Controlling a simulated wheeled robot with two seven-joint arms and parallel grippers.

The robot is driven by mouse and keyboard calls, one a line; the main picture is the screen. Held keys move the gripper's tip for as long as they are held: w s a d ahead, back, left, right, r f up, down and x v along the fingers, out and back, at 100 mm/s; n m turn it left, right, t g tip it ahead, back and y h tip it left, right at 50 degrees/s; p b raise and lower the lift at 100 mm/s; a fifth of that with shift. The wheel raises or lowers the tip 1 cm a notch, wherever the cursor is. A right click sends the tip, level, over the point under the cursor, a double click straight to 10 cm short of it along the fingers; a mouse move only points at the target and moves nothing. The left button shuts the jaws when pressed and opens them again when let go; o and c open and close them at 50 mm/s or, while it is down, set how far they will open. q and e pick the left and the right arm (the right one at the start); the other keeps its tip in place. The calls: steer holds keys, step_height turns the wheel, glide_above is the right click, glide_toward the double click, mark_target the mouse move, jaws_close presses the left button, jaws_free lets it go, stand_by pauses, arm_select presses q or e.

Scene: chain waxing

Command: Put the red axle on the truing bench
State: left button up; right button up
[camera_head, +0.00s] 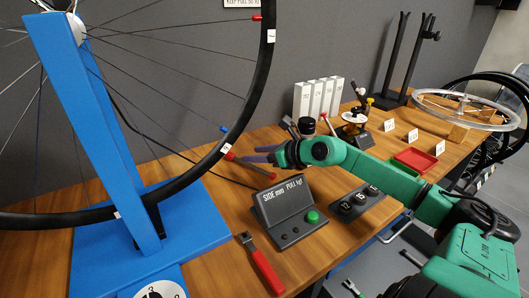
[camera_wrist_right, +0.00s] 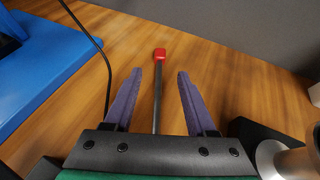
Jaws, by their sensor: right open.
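The red axle is a thin dark rod with a red end cap. In the wrist view its cap (camera_wrist_right: 159,54) lies just past my fingertips, and its rod runs back between the fingers. In the head view the red end (camera_head: 231,156) shows on the wooden bench (camera_head: 205,255), beside the wheel. My right gripper (camera_head: 250,154), with purple fingers, reaches over the rod; in the wrist view (camera_wrist_right: 160,73) it is open, with gaps on both sides of the rod. The rod's near end is hidden by the gripper body. My left gripper is not in view. I cannot tell which surface is the truing bench.
A blue stand (camera_head: 105,150) with a large spoked wheel (camera_head: 262,75) fills the left. A grey display box (camera_head: 285,212), a red-handled tool (camera_head: 262,268) and a dark socket block (camera_head: 357,202) lie in front. A red tray (camera_head: 414,159) and a clear rim (camera_head: 465,108) stand right.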

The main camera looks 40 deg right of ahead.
steer(key=shift+p+v, duration=0.6)
steer(key=shift+v, duration=0.45)
steer(key=shift+s+d+r, duration=0.1)
steer(key=shift+s+d, duration=0.05)
steer(key=shift+s, duration=0.2)
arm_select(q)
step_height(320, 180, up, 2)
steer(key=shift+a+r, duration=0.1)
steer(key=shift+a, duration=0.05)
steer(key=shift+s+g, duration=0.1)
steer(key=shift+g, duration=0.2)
